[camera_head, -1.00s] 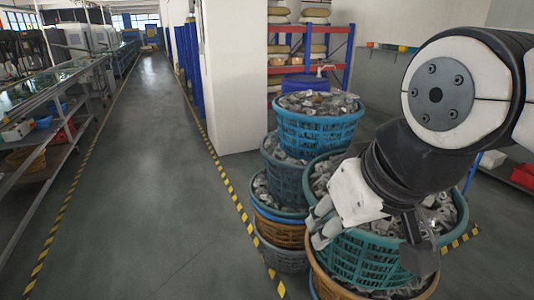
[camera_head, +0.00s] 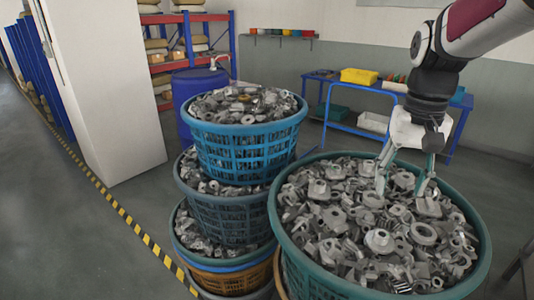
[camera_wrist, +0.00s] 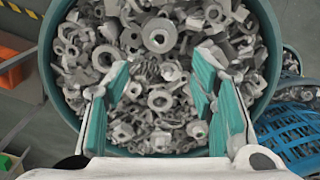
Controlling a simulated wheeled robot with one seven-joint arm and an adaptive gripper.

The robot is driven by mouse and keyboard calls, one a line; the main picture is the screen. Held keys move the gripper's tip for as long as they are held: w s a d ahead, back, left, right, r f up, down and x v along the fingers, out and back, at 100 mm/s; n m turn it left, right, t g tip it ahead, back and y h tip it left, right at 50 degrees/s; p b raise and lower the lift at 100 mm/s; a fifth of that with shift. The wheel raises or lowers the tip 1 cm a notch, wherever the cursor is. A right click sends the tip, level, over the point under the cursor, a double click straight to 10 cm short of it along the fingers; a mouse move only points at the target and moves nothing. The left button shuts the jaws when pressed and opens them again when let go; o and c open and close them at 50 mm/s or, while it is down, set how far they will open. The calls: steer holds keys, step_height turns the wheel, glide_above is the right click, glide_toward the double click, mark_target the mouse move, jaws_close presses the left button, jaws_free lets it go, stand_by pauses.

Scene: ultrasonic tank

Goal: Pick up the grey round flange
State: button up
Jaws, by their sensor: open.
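Grey round flanges lie among many mixed grey metal parts in the large teal basket (camera_head: 300,262). One round flange (camera_head: 379,241) with a raised hub and a ring-shaped one (camera_head: 424,233) lie on top of the pile. In the wrist view a large round flange (camera_wrist: 159,35) lies beyond the fingertips and a smaller ring (camera_wrist: 160,100) lies nearer. I cannot tell which one is meant. My gripper (camera_head: 402,188) is open, pointing down over the far part of the pile. Its teal finger pads (camera_wrist: 162,72) show nothing held between them. Contact with the parts is unclear.
A stack of baskets with a blue one (camera_head: 240,152) on top, full of metal parts, stands close on the left. A blue barrel (camera_head: 197,95) and a white pillar (camera_head: 100,90) are behind. A blue table (camera_head: 345,122) with a yellow bin (camera_head: 359,76) stands behind the basket.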

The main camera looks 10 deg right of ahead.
mark_target(384, 231)
step_height(384, 231, down, 14)
steer(key=shift+w+d+r, duration=0.1)
stand_by(0.5)
jaws_close()
